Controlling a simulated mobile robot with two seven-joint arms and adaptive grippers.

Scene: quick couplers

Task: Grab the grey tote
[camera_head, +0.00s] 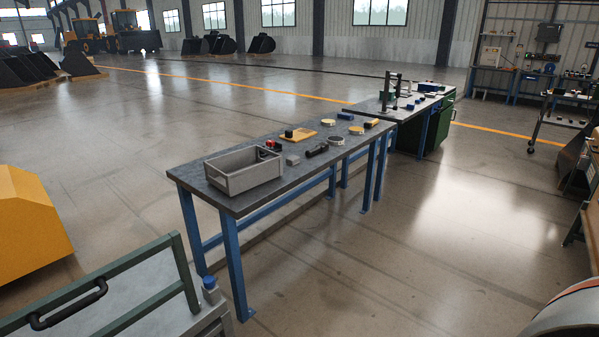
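A grey tote (254,181) stands upright on the near left end of a long workbench (205,201) with a dark top and blue legs. The tote is an open rectangular box with a low front wall. A small dark item (265,153) shows at its back right edge; I cannot tell whether it lies inside or behind. Neither of my grippers is in view, and nothing touches the tote from my side.
Behind the tote lie a yellow board (299,134), a black tool (317,150) and several small parts. A second bench (385,113) stands beyond. A green-framed cart (110,305) is at the near left, a yellow body (28,225) at the left. Floor right of the bench is clear.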

